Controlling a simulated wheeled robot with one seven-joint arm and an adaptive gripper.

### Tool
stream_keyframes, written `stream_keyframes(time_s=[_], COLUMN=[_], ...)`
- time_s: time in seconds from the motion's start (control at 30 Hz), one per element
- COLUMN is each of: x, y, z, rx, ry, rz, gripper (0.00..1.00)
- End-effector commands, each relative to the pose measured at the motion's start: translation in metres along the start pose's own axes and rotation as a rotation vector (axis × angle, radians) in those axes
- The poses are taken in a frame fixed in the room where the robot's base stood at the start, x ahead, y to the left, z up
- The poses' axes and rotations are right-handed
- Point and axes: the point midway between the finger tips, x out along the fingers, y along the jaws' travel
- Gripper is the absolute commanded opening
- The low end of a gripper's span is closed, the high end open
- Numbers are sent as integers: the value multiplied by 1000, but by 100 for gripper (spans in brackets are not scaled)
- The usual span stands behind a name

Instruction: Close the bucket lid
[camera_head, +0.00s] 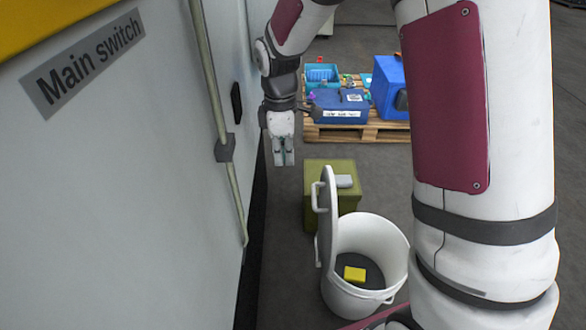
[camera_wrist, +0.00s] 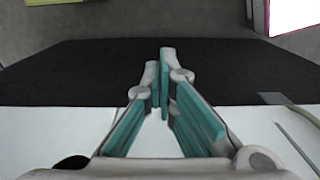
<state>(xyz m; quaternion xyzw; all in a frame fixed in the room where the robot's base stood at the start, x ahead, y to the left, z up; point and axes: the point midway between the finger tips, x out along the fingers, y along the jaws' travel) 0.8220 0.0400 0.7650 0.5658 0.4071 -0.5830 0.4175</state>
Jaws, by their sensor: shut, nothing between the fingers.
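The white bucket (camera_head: 362,248) stands on the floor at the lower middle of the head view. Its lid (camera_head: 329,215) is open and stands upright on the left side of the rim, with a white handle on its outer face. A yellow block (camera_head: 355,273) lies inside on the dark bottom. My gripper (camera_head: 285,160) hangs pointing down, above and to the left of the bucket, near the cabinet wall. Its fingers are shut and empty, apart from the lid. In the wrist view the teal-padded fingers (camera_wrist: 164,100) meet at the tips; the bucket is not clearly visible there.
A white cabinet (camera_head: 130,190) fills the left, with a vertical pipe (camera_head: 214,95). An olive box (camera_head: 345,210) stands behind the bucket. Farther back, a pallet (camera_head: 365,132) holds blue boxes (camera_head: 340,104). My arm covers the right side. Floor is clear between the olive box and pallet.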

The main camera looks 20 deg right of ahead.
Motion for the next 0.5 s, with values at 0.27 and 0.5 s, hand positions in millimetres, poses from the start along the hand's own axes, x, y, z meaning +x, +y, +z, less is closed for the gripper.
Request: stream_keyframes(time_s=[0.27,0.5], x=[48,95], y=[-1,-1], z=[1,0], rx=[1,1], ry=[-3,-2], rz=[-5,-4], gripper=[0,0])
